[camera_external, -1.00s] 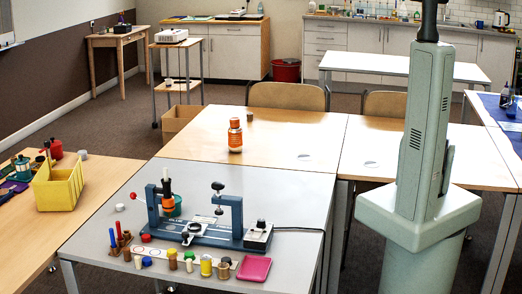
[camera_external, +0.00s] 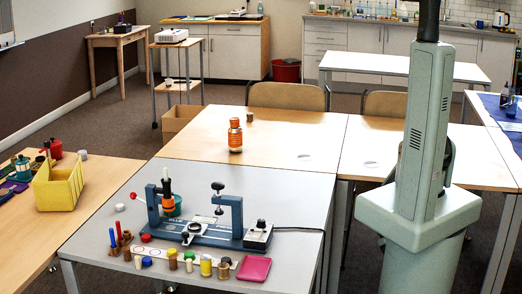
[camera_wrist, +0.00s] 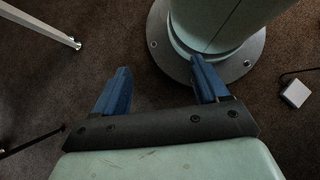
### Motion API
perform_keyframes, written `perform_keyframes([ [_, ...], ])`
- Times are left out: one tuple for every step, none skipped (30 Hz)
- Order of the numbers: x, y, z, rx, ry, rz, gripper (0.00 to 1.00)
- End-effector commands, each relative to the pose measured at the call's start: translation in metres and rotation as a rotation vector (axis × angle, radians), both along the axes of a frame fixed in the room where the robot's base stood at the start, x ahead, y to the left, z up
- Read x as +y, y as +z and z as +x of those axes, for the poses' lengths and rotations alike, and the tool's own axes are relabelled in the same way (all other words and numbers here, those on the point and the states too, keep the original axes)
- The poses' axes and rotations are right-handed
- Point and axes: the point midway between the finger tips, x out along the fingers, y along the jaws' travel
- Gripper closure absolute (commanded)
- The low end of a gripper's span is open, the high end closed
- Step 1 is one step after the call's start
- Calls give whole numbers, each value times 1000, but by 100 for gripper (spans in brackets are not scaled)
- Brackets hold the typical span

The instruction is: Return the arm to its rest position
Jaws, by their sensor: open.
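My gripper (camera_wrist: 158,82) shows in the wrist view with its two blue fingers spread apart and nothing between them. It points down toward the dark carpet, close beside the round grey foot of my own base. In the external view my pale green column and base stand at the right; the gripper itself does not show there and seems hidden behind the column or out of frame.
A grey table (camera_external: 285,184) carries a blue bench device (camera_external: 215,235), several small coloured pieces and a pink tray (camera_external: 254,269). An orange jar (camera_external: 235,137) stands on the wooden table behind. A yellow bin (camera_external: 58,188) sits at left. A small grey box (camera_wrist: 295,93) lies on the floor.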

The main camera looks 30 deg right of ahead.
Motion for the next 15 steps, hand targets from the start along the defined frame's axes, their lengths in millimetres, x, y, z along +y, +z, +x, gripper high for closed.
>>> perform_keyframes([
  [12,1,3,-11,3,-1,27],
  [19,1,4,-18,0,-3,27],
  [28,1,7,-27,-3,-4,27],
  [34,1,8,-35,-7,-5,27],
  [40,1,9,-42,-8,-6,27],
  [49,1,11,-50,-13,-7,27],
  [56,1,12,-56,-17,-7,27],
  [63,1,13,-62,-20,-8,27],
  [71,1,13,-70,-24,-8,27],
  [78,1,14,-76,-29,-8,27],
  [84,1,14,-81,-31,-9,27],
  [93,2,15,-88,-38,-9,27],
  [99,2,15,-93,-41,-9,27],
  [105,2,15,-96,-45,-9,27],
  [112,3,15,-103,-50,-9,27],
])
